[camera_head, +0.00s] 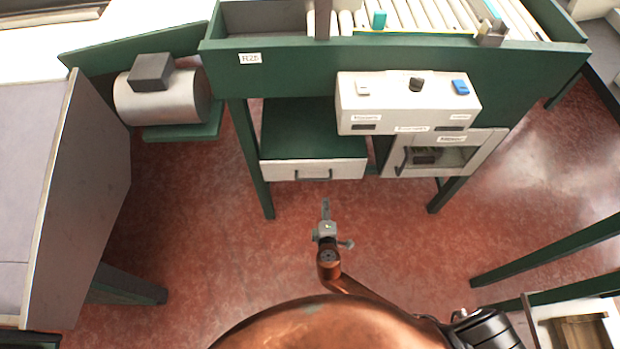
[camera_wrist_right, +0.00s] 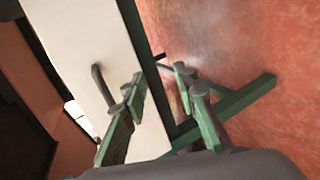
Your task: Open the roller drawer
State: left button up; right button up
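The roller drawer (camera_head: 290,170) has a pale front with a dark bar handle (camera_head: 313,175) and sits under the green roller table. It looks shut or nearly so; its exact position is hard to judge. My right gripper (camera_head: 326,206) is below the drawer front in the head view, lined up close to the handle. In the right wrist view its two fingers (camera_wrist_right: 160,82) are apart with nothing between them. The drawer handle (camera_wrist_right: 103,84) there lies to the left of the left finger, on the pale front (camera_wrist_right: 82,35). My left gripper is not in view.
A control box (camera_head: 405,98) with a knob and buttons hangs on the table front. A pale open-fronted box (camera_head: 465,160) sits right of the drawer. A motor (camera_head: 160,100) and grey bench (camera_head: 90,190) stand left. The red floor before the drawer is clear apart from my arm.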

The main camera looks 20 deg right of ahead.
aim_at(314, 179)
jog(key=w+a+r+t+b, duration=0.1)
jog(key=w+a+r+t, duration=0.2)
jog(key=r, duration=0.5)
pick_arm(q)
jog(key=w+d+r+b, duration=0.1)
jog(key=w+r+b, duration=0.1)
jog(key=w+r, duration=0.2)
jog(key=shift+w+d+r, duration=0.15)
jog(key=shift+d+r, duration=0.1)
jog(key=shift+r, duration=0.35)
pick_arm(e)
jog(key=shift+n, duration=0.3)
jog(key=shift+f+x, duration=0.1)
jog(key=shift+x, duration=1.7)
jog(key=shift+f+x, duration=0.15)
jog(key=shift+x, duration=1.65)
jog(key=shift+a, duration=0.1)
grip_shut()
